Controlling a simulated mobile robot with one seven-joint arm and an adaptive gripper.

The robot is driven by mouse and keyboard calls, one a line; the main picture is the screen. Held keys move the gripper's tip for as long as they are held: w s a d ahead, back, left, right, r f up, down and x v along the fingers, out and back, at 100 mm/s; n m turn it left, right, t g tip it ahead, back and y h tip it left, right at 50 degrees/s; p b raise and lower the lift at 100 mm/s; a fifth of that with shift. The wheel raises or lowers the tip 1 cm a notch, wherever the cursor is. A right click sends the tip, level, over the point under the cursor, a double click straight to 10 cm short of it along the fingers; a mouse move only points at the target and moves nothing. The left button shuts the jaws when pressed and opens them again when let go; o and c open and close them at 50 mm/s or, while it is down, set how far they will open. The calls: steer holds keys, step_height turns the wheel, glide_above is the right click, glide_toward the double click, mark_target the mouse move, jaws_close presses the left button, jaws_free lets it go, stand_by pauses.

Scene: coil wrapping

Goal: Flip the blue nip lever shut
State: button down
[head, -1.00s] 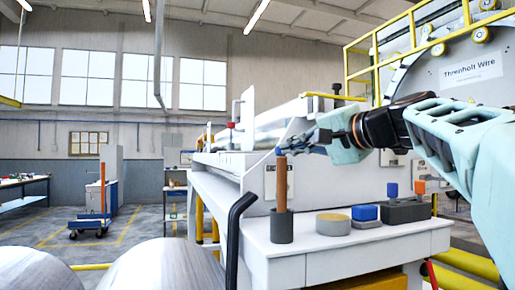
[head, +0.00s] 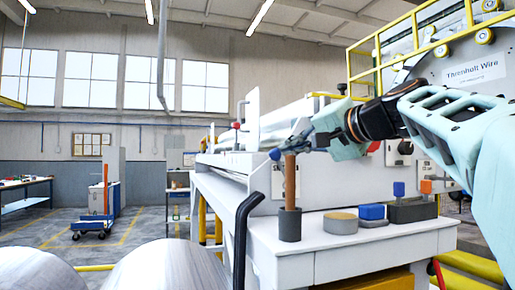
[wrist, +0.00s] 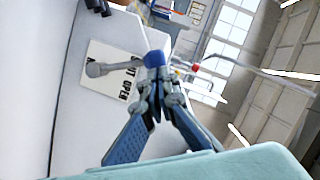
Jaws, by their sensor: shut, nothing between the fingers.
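The blue nip lever shows as a blue knob (head: 275,154) on the white machine front, above a label plate (head: 277,182). In the wrist view the blue knob (wrist: 155,59) ends a grey lever arm (wrist: 112,68), which pivots over the white plate (wrist: 105,85). The letters "UT" and "OPEN" show on it; the rest is covered. My gripper (head: 284,151) is shut and empty, its fingertips right at the knob. In the wrist view my fingertips (wrist: 160,84) meet just below the knob and seem to touch it, but I cannot tell for sure.
A brown rod stands upright in a dark cup (head: 290,226) just below my gripper. A round tan-topped tin (head: 340,223), a blue block (head: 371,212) and a dark grey box (head: 412,210) share the white ledge (head: 345,247). A bent black bar (head: 241,225) rises at the ledge's left.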

steer(key=shift+a, duration=0.2)
stand_by(0.5)
step_height(320, 180, up, 10)
stand_by(0.8)
stand_by(0.4)
